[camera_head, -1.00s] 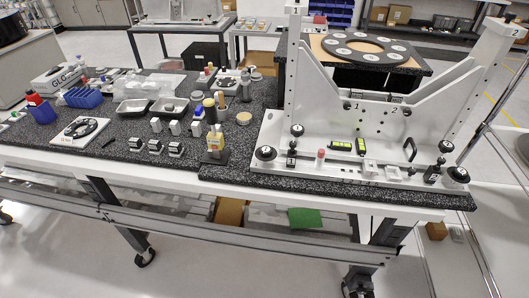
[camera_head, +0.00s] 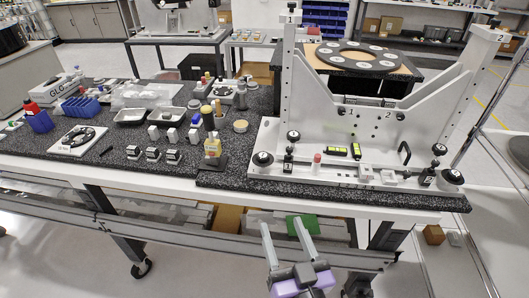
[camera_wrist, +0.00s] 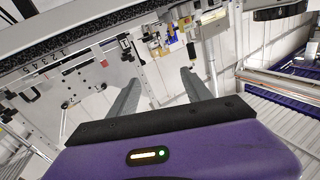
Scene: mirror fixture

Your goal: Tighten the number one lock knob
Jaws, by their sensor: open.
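The white mirror fixture (camera_head: 430,115) stands on the right part of the speckled bench. A small black knob (camera_head: 342,112) sits beside the label "1" on its upright plate. A similar knob (camera_head: 400,116) sits beside the label "2". My gripper (camera_head: 284,226) is open and empty in front of the bench's front edge, below the fixture, apart from both knobs. In the wrist view its two grey fingers (camera_wrist: 160,80) are spread with nothing between them. The fixture seems to show tilted at the left there; I cannot pick out the number one knob in that view.
Other black knobs (camera_head: 293,136) and round black parts (camera_head: 263,158) stand on the fixture's base. Yellow-marked levels (camera_head: 337,151) and a red-topped piece (camera_head: 317,158) lie there too.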

